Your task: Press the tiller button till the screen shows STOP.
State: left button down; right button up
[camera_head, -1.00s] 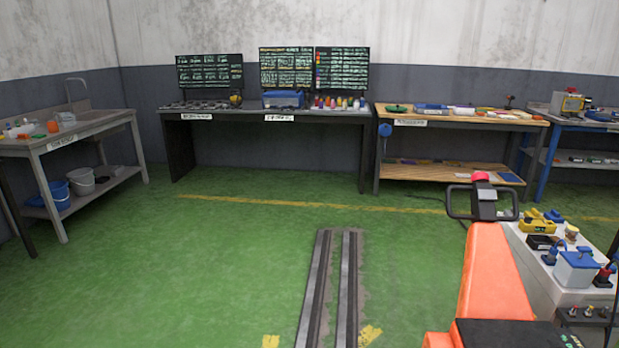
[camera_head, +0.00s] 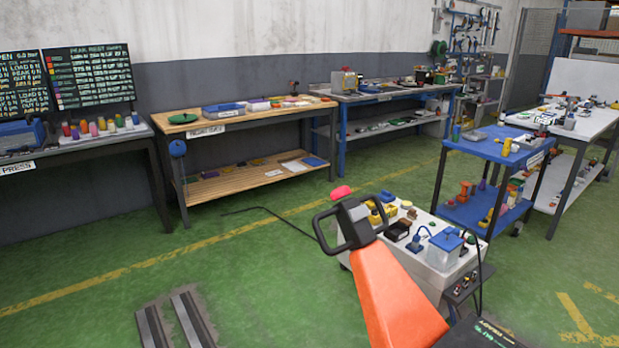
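An orange tiller arm (camera_head: 392,300) rises from the lower right middle of the head view. Its black loop handle (camera_head: 343,226) is at the top, and a red button (camera_head: 341,192) sits on the handle head's far end. A black panel (camera_head: 478,334) with some light lettering shows at the bottom edge, partly cut off. I cannot make out the word STOP on it. Neither of my grippers is in view.
A white cart (camera_head: 437,281) with small parts stands right behind the tiller. A blue cart (camera_head: 497,150) is farther right. A wooden bench (camera_head: 237,119) lines the back wall. Floor rails (camera_head: 190,318) lie at lower left, and green floor is open between.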

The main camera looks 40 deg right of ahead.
aim_at(342, 192)
jog(key=i+z, duration=0.8)
jog(key=i+j+z, duration=0.2)
jog(key=z, duration=0.2)
jog(key=i+j+z, duration=0.4)
jog(key=l, duration=0.1)
